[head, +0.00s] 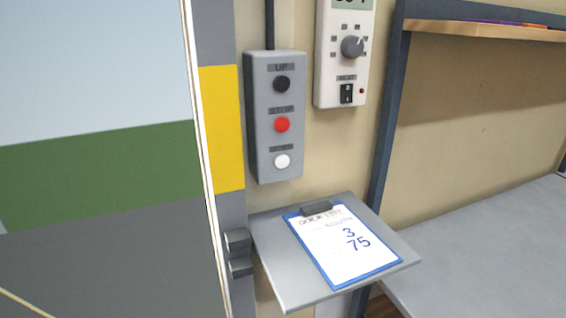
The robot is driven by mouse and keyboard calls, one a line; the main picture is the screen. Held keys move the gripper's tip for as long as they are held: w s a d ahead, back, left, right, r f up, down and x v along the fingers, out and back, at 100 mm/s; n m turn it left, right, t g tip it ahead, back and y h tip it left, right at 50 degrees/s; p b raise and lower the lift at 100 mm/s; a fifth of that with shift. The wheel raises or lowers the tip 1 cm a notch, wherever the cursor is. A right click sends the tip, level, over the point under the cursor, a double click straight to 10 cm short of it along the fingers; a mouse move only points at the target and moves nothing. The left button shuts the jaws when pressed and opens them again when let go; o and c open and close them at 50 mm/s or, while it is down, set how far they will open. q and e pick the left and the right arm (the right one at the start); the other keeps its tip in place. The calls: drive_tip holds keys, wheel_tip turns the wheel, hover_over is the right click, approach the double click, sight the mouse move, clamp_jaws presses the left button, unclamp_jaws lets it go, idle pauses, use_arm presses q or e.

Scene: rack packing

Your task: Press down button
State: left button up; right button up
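A grey control box (262,140) is fixed to the wall in the middle of the head view. It has three round buttons in a column. The top one is a black button (281,84) under a label that reads UP. The middle one is a red button (282,125) under a dark label, apparently STOP. The lowest one is a white button (282,161) under a dark label too small to read for certain. Neither gripper is in view, and nothing touches the buttons.
A white panel (330,75) with a knob and switch hangs to the right. A doorway with a yellow-marked post (222,130) is left; a grey bench (480,250) is right.

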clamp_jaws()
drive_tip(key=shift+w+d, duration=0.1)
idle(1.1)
